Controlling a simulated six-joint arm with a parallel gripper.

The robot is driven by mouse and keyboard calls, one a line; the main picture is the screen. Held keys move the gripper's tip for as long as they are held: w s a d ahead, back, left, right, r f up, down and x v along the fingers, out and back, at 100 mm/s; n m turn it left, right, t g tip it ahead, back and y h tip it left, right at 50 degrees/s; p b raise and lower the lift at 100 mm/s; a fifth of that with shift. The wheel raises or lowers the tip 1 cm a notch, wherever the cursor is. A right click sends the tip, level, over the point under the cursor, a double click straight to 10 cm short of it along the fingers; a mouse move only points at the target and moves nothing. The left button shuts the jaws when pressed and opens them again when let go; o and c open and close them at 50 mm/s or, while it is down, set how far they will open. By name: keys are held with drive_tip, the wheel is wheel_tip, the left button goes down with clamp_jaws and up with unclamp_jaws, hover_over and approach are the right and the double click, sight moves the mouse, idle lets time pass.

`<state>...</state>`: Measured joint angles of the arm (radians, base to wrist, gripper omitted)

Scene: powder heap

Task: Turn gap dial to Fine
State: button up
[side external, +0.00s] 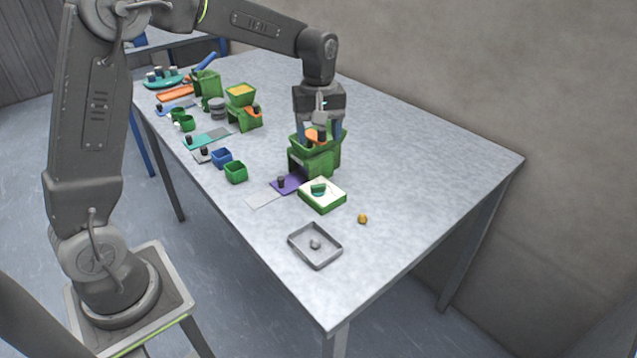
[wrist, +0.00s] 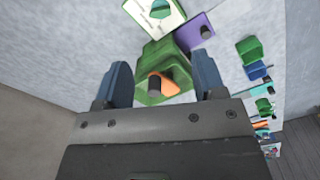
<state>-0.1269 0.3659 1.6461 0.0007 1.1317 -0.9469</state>
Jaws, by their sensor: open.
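A green mill-like machine (side external: 318,163) with an open top stands on the table. Its orange part (side external: 313,136), which looks like the dial, carries a dark knob (side external: 321,136). In the wrist view the orange part (wrist: 170,87) and the dark knob (wrist: 154,88) sit on the green machine (wrist: 172,63). I cannot read any Fine mark or tell the dial's setting. My gripper (side external: 322,132) is above the machine, pointing down. In the wrist view my gripper (wrist: 163,78) has its blue fingers apart, one on each side of the knob, with visible gaps.
A purple plate (side external: 290,183) with a dark knob and a green-and-white box (side external: 322,196) stand close by. A grey tray (side external: 315,258) and a small yellow ball (side external: 362,218) lie nearer. A second green machine (side external: 242,118) and several containers stand left. The table's right side is clear.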

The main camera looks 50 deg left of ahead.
sight(318, 187)
wheel_tip(318, 187, down, 14)
drive_tip(key=shift+r, duration=0.1)
idle(0.5)
drive_tip(key=c, duration=0.9)
